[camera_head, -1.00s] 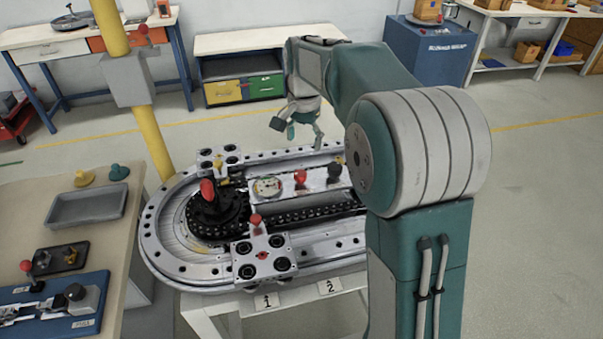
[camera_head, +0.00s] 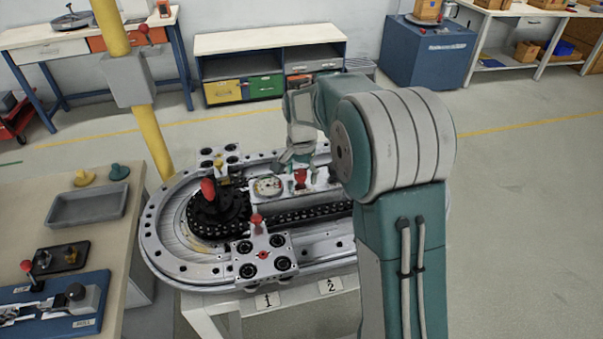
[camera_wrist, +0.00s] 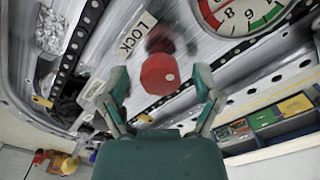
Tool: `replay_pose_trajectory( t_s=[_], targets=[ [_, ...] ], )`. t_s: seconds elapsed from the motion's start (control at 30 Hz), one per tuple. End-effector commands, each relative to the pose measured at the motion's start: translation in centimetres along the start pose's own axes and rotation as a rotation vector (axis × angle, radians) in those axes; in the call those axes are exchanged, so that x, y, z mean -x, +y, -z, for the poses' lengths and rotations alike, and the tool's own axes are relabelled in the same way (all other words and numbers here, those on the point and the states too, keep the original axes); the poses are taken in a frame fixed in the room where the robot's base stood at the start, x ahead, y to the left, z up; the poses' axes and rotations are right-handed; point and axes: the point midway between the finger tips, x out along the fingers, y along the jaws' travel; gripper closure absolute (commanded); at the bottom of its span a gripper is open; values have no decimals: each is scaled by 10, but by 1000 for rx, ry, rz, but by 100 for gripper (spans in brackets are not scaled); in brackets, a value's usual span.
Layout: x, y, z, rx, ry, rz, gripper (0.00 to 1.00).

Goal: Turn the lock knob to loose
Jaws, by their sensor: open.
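The lock knob (camera_head: 300,176) is red and stands on the light panel in the middle of the ring track. In the wrist view the red knob (camera_wrist: 159,75) sits beside a plate lettered LOCK, with a dark, blurred part behind it. My gripper (camera_head: 296,160) is just above the knob in the head view. In the wrist view its two fingers (camera_wrist: 161,84) are spread, one on each side of the knob, with visible gaps. I cannot tell how deep the knob sits between them.
A round dial gauge (camera_head: 268,187) is just left of the knob; it also shows in the wrist view (camera_wrist: 240,12). A red-topped lever (camera_head: 208,188) and a carriage with a red knob (camera_head: 256,219) stand further left. A yellow post (camera_head: 150,130) rises behind the track.

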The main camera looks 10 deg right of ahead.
Motion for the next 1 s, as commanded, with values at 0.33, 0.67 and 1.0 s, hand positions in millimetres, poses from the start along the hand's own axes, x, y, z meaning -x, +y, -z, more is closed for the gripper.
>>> replay_pose_trajectory(
  t_s=[0.33,0.67,1.0],
  targets=[
    [0,0,1,1,-1,1,100],
    [0,-1,1,19,2,1,100],
    [0,-1,2,197,4,3,100]
  ],
)
